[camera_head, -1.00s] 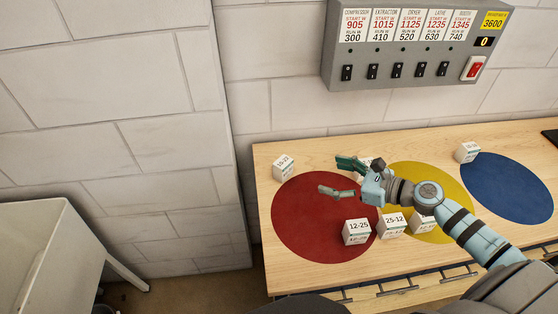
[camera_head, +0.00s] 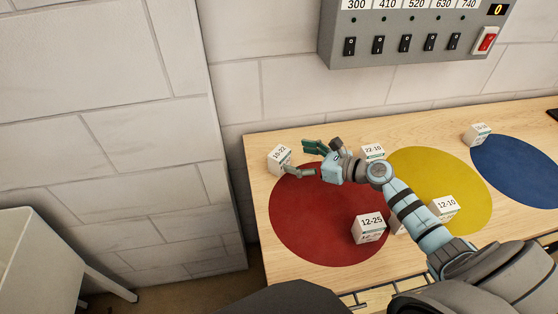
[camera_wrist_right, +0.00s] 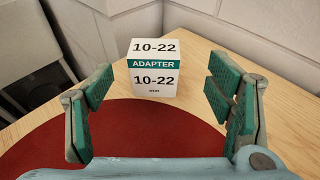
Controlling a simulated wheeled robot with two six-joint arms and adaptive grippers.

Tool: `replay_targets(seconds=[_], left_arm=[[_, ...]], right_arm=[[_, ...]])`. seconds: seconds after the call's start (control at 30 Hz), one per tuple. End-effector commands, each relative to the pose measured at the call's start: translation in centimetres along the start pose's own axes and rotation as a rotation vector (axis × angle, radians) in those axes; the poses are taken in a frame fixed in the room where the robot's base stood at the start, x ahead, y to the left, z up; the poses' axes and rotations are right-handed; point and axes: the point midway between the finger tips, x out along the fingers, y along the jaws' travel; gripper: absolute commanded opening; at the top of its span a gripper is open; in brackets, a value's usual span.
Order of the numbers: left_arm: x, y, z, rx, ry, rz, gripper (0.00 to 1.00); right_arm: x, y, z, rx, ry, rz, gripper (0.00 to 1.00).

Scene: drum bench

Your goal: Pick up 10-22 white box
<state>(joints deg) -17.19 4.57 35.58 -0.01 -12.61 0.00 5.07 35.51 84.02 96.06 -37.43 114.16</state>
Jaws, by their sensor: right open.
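The 10-22 white box (camera_head: 280,158) stands upright at the back left of the table, just past the edge of the red circle. In the right wrist view the 10-22 box (camera_wrist_right: 153,70) shows its label and a green "ADAPTER" band. It is ahead of my right gripper and between the lines of its two fingers, left of centre. My right gripper (camera_head: 302,160) is open and empty, just right of the box. Its two green-padded fingers (camera_wrist_right: 166,98) are spread wide and appear apart from the box. My left gripper is not in view.
The 22-10 box (camera_head: 373,153) stands behind my right arm. The 12-25 box (camera_head: 368,228) and the 12-10 box (camera_head: 443,208) stand nearer the front. Another box (camera_head: 477,134) is at the back right. A wall (camera_head: 160,130) borders the left, and a switch panel (camera_head: 415,40) hangs above.

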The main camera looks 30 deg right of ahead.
Motion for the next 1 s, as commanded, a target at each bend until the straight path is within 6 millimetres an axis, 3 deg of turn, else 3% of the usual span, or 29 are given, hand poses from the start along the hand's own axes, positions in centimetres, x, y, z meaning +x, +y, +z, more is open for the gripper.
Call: replay_targets(seconds=[0.17, 0.4, 0.67, 1.0], left_arm=[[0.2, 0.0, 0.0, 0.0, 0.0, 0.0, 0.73], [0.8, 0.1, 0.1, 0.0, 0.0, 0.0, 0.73], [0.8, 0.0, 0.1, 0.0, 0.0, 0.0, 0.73], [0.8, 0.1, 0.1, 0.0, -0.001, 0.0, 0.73]], right_arm=[[2.0, 0.2, 0.0, 0.001, -0.001, 0.002, 0.74], [6.4, 0.7, 0.1, 0.0, -0.001, 0.003, 0.74], [6.9, 0.8, 0.2, -0.002, 0.001, 0.004, 0.73], [6.8, 0.8, 0.2, -0.002, 0.001, 0.004, 0.19]])
